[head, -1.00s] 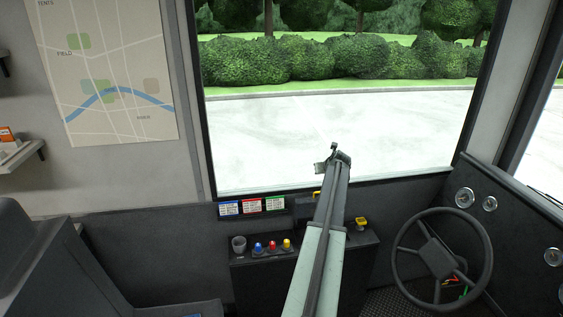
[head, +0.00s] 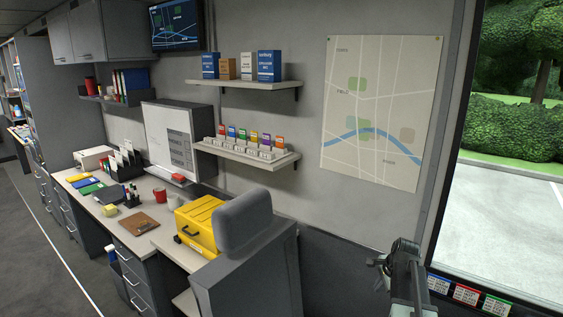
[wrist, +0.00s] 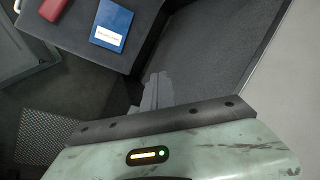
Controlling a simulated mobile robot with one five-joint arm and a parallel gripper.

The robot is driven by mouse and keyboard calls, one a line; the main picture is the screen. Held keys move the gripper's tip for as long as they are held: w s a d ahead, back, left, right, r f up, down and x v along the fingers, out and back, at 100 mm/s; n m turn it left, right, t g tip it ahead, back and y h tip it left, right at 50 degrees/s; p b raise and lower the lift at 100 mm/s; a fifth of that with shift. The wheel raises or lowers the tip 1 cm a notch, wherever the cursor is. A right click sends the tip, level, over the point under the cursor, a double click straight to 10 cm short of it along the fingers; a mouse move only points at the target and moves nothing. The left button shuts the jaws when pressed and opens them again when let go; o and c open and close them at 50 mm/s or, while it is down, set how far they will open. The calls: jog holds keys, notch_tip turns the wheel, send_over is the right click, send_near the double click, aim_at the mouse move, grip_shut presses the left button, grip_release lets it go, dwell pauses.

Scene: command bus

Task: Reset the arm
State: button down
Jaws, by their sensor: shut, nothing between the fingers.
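My arm shows at the lower right of the head view, folded close. My gripper (head: 380,265) is at its upper end, in front of the grey wall below the map. In the wrist view my gripper (wrist: 158,80) shows its two grey fingers together, empty, above a dark floor or panel. Nothing touches the fingers there.
A grey seat (head: 250,250) stands left of my arm. Behind it is a desk (head: 150,240) with a yellow case (head: 198,222). Shelves and a map (head: 372,112) are on the wall. The wrist view shows a blue booklet (wrist: 111,24) and a red item (wrist: 53,8) on a dark surface.

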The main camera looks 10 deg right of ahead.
jog(key=s+a+n+g, duration=0.1)
jog(key=s+a+n, duration=0.2)
jog(key=a+n, duration=0.3)
jog(key=s+a+f+n+g, duration=0.1)
jog(key=s+a+n, duration=0.3)
jog(key=a, duration=1.2)
jog(key=s+a+n+g, duration=0.2)
jog(key=s+a+n, duration=0.1)
jog(key=a+n, duration=0.6)
jog(key=a, duration=0.3)
jog(key=shift+s+f, duration=0.3)
jog(key=shift+f, duration=0.05)
